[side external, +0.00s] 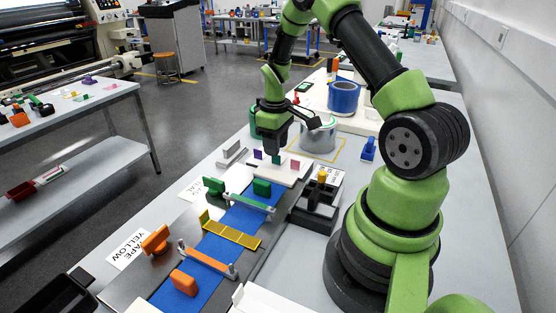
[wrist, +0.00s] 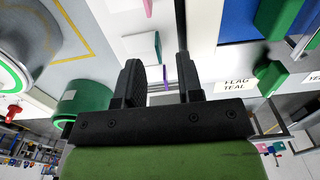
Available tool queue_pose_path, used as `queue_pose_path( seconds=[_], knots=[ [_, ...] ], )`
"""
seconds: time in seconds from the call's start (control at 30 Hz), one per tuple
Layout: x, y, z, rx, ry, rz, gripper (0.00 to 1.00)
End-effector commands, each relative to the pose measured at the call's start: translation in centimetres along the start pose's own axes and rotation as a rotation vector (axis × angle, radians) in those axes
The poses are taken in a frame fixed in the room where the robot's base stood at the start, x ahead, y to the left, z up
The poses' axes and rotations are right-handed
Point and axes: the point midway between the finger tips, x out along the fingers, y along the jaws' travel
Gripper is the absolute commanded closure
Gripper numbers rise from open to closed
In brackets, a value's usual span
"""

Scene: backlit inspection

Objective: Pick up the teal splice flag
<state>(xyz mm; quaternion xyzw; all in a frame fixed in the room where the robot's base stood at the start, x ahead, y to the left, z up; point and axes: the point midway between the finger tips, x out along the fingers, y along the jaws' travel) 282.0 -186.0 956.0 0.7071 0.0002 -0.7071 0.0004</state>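The teal splice flag (side external: 277,159) stands upright in a white holder (side external: 287,177), between a purple flag (side external: 258,155) and a pink flag (side external: 295,164). My gripper (side external: 276,150) points down just above the holder, over the teal flag. In the wrist view my gripper (wrist: 159,62) is open, its two black fingers apart. The teal flag (wrist: 157,46) shows just beyond the fingertips, in line with the gap between them. The pink flag (wrist: 148,7) is farther off, and a thin purple edge (wrist: 166,83) shows between the fingers. Nothing is visibly held.
A blue strip (side external: 215,253) with green (side external: 262,188) and orange (side external: 184,282) blocks lies in front. A black compartment tray (side external: 317,205) is right of the holder. A grey cylinder (side external: 318,138) stands behind. A "FLAG TEAL" label (wrist: 236,84) shows in the wrist view.

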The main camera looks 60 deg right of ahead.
Motion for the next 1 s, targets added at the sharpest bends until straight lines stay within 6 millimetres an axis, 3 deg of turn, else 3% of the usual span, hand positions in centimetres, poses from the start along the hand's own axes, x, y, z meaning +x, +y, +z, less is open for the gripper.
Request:
queue_pose_path(
  seconds=[0.2,0.5,0.67,1.0],
  knots=[
    [3.3,0.1,0.1,0.001,-0.003,-0.002,0.66],
    [3.9,0.1,0.0,0.001,0.0,0.0,0.66],
    [3.9,0.1,0.0,0.001,0.0,0.0,1.0],
    [3.9,0.1,0.0,0.001,0.0,0.0,1.0]
  ],
)
